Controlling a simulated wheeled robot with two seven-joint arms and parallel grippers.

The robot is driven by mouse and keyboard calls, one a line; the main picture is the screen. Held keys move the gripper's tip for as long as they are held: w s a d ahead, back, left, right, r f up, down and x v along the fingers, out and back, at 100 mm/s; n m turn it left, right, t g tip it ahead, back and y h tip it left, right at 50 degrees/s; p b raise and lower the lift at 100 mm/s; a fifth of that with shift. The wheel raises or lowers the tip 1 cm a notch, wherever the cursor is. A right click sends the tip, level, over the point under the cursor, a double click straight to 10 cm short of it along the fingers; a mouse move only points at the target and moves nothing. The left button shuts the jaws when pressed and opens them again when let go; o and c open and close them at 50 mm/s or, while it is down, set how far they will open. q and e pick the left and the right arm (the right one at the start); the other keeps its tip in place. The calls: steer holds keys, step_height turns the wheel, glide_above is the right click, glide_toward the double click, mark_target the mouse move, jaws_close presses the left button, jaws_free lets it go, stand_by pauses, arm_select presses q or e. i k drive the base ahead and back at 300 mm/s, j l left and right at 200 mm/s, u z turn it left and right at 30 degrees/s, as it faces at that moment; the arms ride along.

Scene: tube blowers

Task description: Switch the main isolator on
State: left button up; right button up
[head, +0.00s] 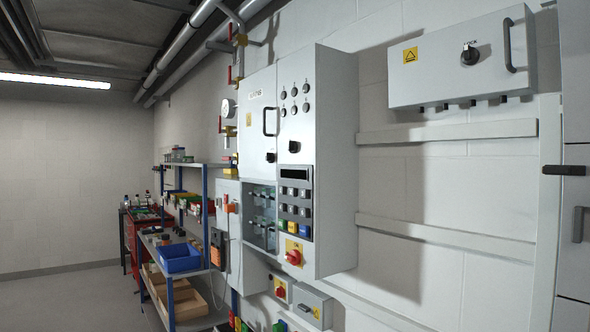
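A red rotary switch on a yellow plate (294,257) sits low on the front of the tall grey control cabinet (338,150). A second, smaller red rotary switch on yellow (280,291) is on a small box below it. A grey box with a red-orange handle (231,207) is on the wall to the left. No label that I can read tells which of these is the main isolator, and their on or off positions are too small to tell. Neither of my grippers is in view.
A keypad panel (295,203) is above the larger red switch. A wall box with a black knob (470,54) hangs at upper right. A shelf with a blue bin (179,258) stands left of the cabinets. Open floor shows at far left.

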mark_target(294, 256)
steer(key=u, duration=0.9)
steer(key=i+u, duration=0.3)
steer(key=i, duration=3.6)
steer(key=i+z, duration=0.15)
steer(key=z, duration=0.35)
steer(key=i+z, duration=0.1)
steer(key=z, duration=0.35)
steer(key=i+j+z, duration=0.15)
steer(key=z, duration=0.35)
steer(key=i+j+z, duration=0.1)
steer(key=z, duration=0.35)
